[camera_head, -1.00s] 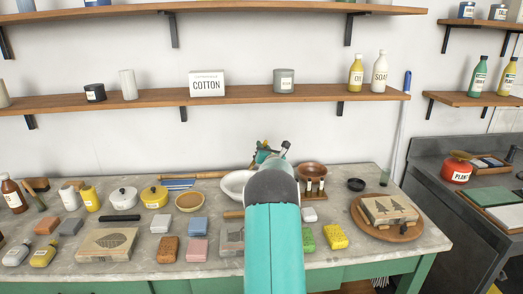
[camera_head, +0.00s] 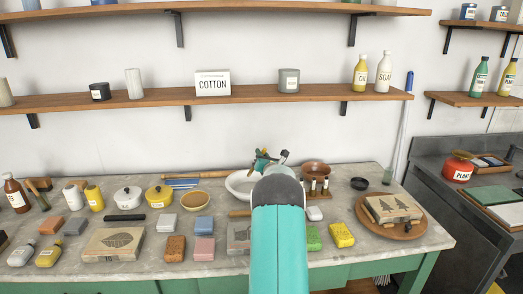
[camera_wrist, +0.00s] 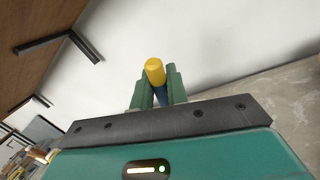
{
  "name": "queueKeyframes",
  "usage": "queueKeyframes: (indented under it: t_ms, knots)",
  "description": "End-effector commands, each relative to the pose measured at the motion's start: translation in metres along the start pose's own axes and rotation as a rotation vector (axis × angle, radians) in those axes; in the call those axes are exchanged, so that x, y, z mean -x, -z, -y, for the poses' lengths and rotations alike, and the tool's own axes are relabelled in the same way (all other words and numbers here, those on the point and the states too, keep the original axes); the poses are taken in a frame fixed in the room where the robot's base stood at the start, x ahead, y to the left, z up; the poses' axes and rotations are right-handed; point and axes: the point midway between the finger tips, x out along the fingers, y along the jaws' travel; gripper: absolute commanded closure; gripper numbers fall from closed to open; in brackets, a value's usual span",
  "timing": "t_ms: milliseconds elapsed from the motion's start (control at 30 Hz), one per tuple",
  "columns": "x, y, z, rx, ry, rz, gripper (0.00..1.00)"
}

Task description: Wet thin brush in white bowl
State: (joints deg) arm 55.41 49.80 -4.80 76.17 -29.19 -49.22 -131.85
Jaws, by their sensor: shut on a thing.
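The white bowl (camera_head: 237,186) stands at the back middle of the counter, its right part hidden behind my arm. My gripper (camera_head: 261,158) is above and behind the bowl, mostly covered by my wrist. In the wrist view my gripper (camera_wrist: 158,88) has its green fingers shut on the thin brush (camera_wrist: 154,71), of which a yellow end and a bit of blue shaft show. The brush's bristles are hidden, so I cannot tell whether they touch the bowl or anything in it.
Just right of my arm stand a brown bowl (camera_head: 316,169) and small dark-capped bottles (camera_head: 318,187). A round wooden board (camera_head: 405,224) lies at right. The shelf (camera_head: 230,95) runs above the counter.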

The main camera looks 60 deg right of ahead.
Motion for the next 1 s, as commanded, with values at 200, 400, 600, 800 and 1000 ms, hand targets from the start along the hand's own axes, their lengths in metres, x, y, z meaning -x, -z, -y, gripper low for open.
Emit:
queueKeyframes:
  t_ms: [200, 400, 600, 800, 1000]
  knots:
    - [0.003, 0.02, 0.006, -0.001, 0.001, -0.001, 1.0]
    - [0.005, 0.037, 0.012, 0.0, 0.001, -0.001, 1.0]
    - [0.007, 0.05, 0.017, -0.001, 0.001, -0.001, 1.0]
    - [0.007, 0.054, 0.019, 0.0, 0.0, 0.001, 1.0]
    - [0.007, 0.054, 0.019, 0.0, 0.001, 0.001, 1.0]
